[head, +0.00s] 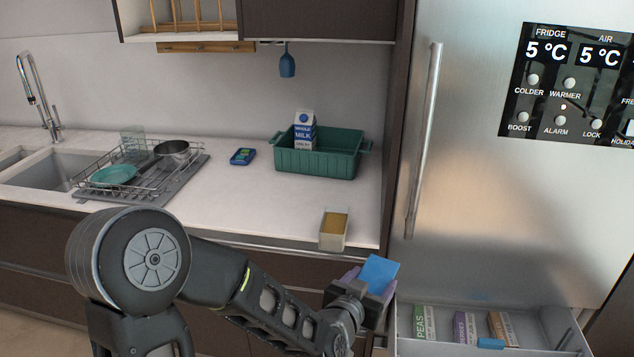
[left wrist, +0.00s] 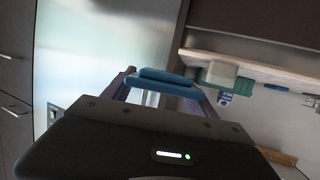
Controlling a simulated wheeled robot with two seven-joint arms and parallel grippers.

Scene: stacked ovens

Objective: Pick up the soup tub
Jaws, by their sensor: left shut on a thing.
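My left gripper (head: 368,288) has purple fingers and is shut on a blue, flat-topped tub, apparently the soup tub (head: 380,272). In the left wrist view the blue soup tub (left wrist: 163,80) lies between the two fingers of the left gripper (left wrist: 165,88), clear of the counter. The tub's underside is hidden, and no label on it can be read. My right gripper is not in view.
The open freezer drawer (head: 445,348) holds several boxes and a blue item (head: 490,343). A pale tub with a yellow-brown top (head: 334,230) stands at the counter's front edge. Behind it are a green crate (head: 300,162) with a milk carton (head: 304,131), and a dish rack (head: 190,165) at left.

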